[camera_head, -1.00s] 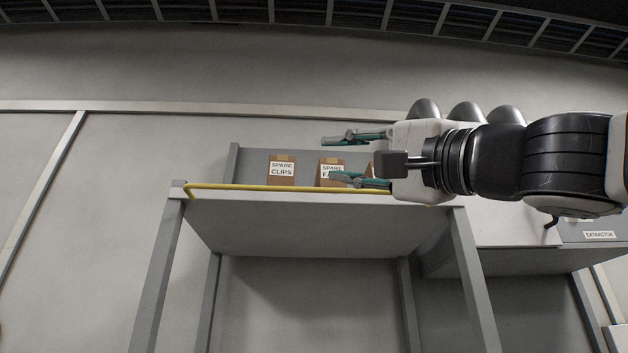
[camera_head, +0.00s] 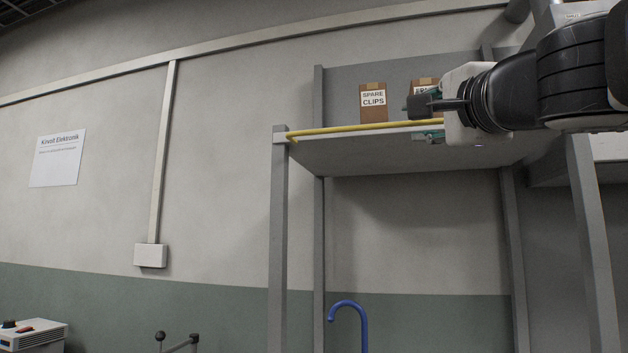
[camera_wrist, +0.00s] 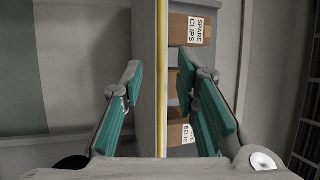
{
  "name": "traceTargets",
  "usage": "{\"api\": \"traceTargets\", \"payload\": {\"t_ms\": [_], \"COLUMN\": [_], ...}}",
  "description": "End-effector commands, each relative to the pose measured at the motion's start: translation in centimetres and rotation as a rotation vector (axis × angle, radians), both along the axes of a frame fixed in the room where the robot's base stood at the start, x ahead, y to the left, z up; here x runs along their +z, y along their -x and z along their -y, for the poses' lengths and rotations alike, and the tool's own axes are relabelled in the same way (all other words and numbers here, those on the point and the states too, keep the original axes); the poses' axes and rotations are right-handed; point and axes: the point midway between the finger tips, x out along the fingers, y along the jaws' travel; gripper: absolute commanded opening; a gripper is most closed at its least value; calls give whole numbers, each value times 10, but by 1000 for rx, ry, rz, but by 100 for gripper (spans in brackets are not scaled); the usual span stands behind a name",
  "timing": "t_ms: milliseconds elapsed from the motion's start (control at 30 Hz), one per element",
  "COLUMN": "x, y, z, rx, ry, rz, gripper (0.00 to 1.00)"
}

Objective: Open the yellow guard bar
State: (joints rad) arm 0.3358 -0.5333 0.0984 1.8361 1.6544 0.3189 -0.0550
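The yellow guard bar (camera_head: 340,129) runs along the front edge of the raised grey shelf (camera_head: 400,160), lying level across it. In the wrist view the bar (camera_wrist: 161,60) runs upright in the picture, between my two teal fingers. My gripper (camera_wrist: 160,78) is open, with one finger on each side of the bar in that view; I cannot tell whether either finger touches it. In the head view my gripper (camera_head: 432,134) is at the shelf's front edge, one teal finger showing just below the bar. My wrist hides the bar's right part.
A brown box labelled SPARE CLIPS (camera_head: 373,103) stands on the shelf behind the bar, with another box (camera_head: 425,85) to its right. The wrist view shows a box labelled BELTS (camera_wrist: 181,134). A blue hooked pipe (camera_head: 347,306) rises below the shelf.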

Motion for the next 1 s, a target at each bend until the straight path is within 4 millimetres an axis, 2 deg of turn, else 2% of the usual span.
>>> {"api": "traceTargets", "payload": {"t_ms": [100,333,500,800,833,933,1000], "x": [6,15,18,19,19,19,19], "y": [-24,-56,-66,-68,-68,-68,-68], "z": [-1,-4,-5,-6,-6,-6,-6], "rx": [-2,-2,-1,-1,-1,-1,-1], "ry": [0,0,0,1,1,1,1], "rz": [-1,-1,1,1,1,1,1], "gripper": [28,28,28,28,24,1,0]}}
